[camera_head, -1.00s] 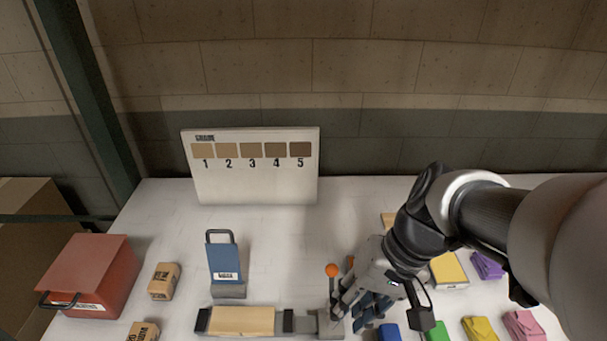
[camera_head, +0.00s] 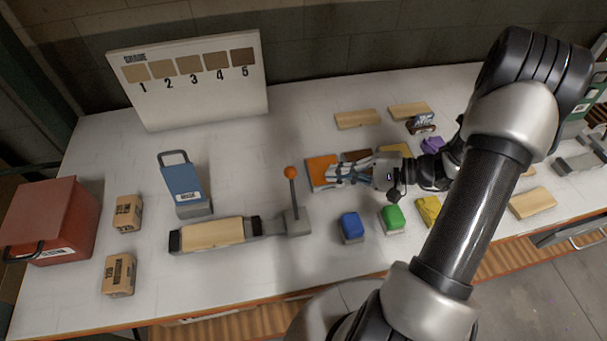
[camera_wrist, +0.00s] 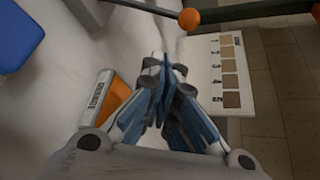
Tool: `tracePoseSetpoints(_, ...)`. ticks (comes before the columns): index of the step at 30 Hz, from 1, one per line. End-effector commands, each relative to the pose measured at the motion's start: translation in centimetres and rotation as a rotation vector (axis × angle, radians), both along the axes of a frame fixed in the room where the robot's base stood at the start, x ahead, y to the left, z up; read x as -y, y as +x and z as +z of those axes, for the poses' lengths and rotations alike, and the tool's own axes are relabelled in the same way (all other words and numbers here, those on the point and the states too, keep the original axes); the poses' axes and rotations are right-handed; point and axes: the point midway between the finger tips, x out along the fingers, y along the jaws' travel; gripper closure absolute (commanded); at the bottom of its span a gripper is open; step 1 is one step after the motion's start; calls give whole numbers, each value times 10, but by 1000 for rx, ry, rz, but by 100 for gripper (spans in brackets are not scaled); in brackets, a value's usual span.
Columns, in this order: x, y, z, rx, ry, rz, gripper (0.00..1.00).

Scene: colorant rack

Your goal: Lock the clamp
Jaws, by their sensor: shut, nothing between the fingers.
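The clamp (camera_head: 265,226) lies on the white table, its grey body running left to right. A wooden board (camera_head: 213,233) sits between its dark jaws. Its lever stands near upright at the right end, topped by an orange ball (camera_head: 290,172). The ball and lever also show at the top of the wrist view (camera_wrist: 189,19). My gripper (camera_head: 330,176) is to the right of the lever, apart from it, above an orange-topped block (camera_head: 320,168). In the wrist view its fingers (camera_wrist: 165,65) are closed together with nothing between them.
A blue-and-grey tool (camera_head: 183,187) stands behind the clamp. Two small boxes (camera_head: 127,213) and a red case (camera_head: 52,218) are at left. Blue (camera_head: 352,226) and green (camera_head: 393,218) blocks lie right of the lever.

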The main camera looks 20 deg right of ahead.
Motion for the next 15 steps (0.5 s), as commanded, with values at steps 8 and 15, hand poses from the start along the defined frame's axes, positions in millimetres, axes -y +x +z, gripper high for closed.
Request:
tracePoseSetpoints(8, 14, 3, -12, 18, 34, -64, 100)
tracePoseSetpoints(15, 13, 3, -12, 17, 33, -62, 100)
